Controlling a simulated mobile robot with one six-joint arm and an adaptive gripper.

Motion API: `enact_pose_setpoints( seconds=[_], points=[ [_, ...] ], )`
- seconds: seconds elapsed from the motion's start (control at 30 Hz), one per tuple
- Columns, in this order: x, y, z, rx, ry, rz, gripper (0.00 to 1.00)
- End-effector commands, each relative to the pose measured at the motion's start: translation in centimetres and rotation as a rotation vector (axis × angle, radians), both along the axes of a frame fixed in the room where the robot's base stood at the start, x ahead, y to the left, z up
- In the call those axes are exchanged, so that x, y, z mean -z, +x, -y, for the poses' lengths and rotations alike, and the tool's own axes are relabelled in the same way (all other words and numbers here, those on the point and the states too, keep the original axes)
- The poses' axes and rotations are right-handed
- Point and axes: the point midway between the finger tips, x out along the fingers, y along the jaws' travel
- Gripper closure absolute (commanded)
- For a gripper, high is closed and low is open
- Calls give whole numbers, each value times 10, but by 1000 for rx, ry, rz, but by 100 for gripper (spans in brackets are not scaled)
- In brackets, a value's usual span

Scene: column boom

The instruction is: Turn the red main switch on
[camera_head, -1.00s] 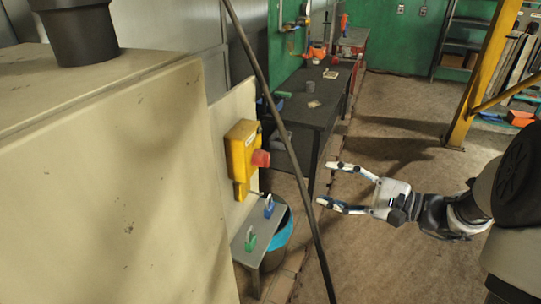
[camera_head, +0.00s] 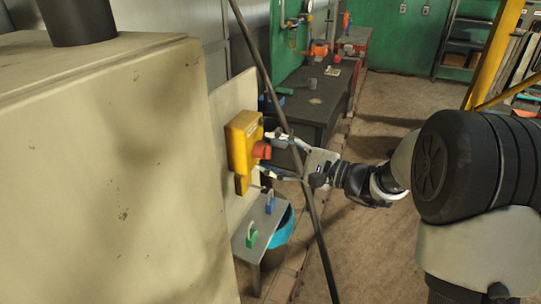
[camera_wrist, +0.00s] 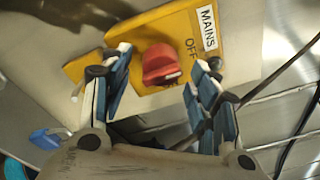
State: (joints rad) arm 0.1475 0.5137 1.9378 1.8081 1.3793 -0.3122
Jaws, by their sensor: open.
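The red main switch (camera_head: 261,150) is a knob on a yellow box (camera_head: 241,143) fixed to a cream panel. In the wrist view the red knob (camera_wrist: 161,64) sits on a yellow plate (camera_wrist: 186,33) with a "MAINS" label and the word "OFF" beside the knob. My gripper (camera_head: 268,154) is open, its fingers pointing at the box. In the wrist view my gripper (camera_wrist: 160,80) has one blue-and-white finger on each side of the knob. I cannot tell whether a finger touches it.
A small bench (camera_head: 262,224) with blue and green handled items stands below the box. A large cream cabinet (camera_head: 110,190) fills the left.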

Motion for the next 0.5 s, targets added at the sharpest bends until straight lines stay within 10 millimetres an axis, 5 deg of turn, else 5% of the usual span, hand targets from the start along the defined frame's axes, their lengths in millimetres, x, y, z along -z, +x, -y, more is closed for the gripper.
enact_pose_setpoints(
  seconds=[0.5],
  points=[
    [0,4,-9,0,0,0,51]
  ],
)
